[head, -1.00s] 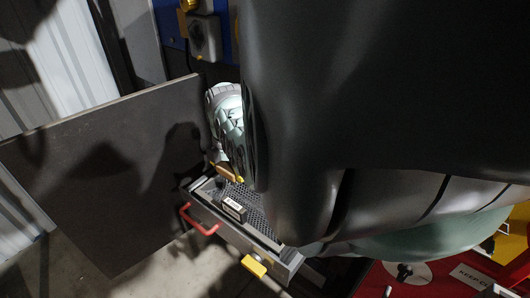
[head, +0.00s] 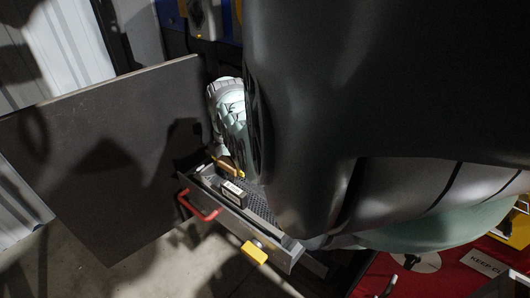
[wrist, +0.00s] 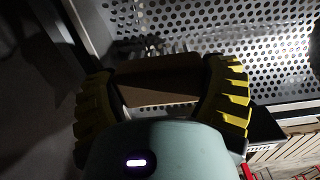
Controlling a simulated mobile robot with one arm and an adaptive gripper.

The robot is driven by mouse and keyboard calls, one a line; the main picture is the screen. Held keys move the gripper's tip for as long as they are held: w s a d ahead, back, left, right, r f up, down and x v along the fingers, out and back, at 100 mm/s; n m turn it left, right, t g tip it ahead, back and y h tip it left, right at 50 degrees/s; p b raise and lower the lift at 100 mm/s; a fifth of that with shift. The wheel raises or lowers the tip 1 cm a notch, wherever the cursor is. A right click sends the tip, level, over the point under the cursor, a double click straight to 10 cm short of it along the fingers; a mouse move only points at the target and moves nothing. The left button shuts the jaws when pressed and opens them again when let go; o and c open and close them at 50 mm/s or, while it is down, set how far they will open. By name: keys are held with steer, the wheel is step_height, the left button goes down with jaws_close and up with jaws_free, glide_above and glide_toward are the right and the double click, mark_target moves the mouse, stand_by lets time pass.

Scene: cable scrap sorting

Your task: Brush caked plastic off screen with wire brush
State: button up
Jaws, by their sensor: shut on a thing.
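My gripper (wrist: 160,88) has yellow ribbed fingers closed on the two ends of a brown wooden brush block (wrist: 158,76). The wire bristles are hidden beneath it. The brush lies over the perforated metal screen (wrist: 225,40) in the wrist view; I cannot tell if the bristles touch it. Dark clumps of caked plastic (wrist: 145,44) show on the screen just beyond the brush. In the head view, the brush (head: 226,163) is at the far end of the screen (head: 262,208), which sits in a pulled-out grey drawer (head: 225,217). My arm hides much of that area.
A small dark block with a white label (head: 233,190) stands on the screen. The drawer has a red handle (head: 198,207) and a yellow knob (head: 254,252). A large dark panel (head: 100,150) stands open to the left. A red surface (head: 440,275) lies at the lower right.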

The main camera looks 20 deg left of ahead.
steer(key=shift+f, duration=0.4)
steer(key=shift+r, duration=0.15)
steer(key=shift+s+d+r+p, duration=0.15)
steer(key=shift+d+p, duration=0.25)
steer(key=shift+p, duration=0.35)
steer(key=d+p, duration=0.2)
steer(key=p, duration=0.1)
steer(key=shift+s+d+r, duration=0.1)
steer(key=shift+s+d, duration=0.1)
steer(key=shift+s, duration=0.1)
steer(key=shift+s+d+f+p, duration=0.1)
steer(key=shift+d+f+p, duration=0.15)
steer(key=shift+p, duration=0.3)
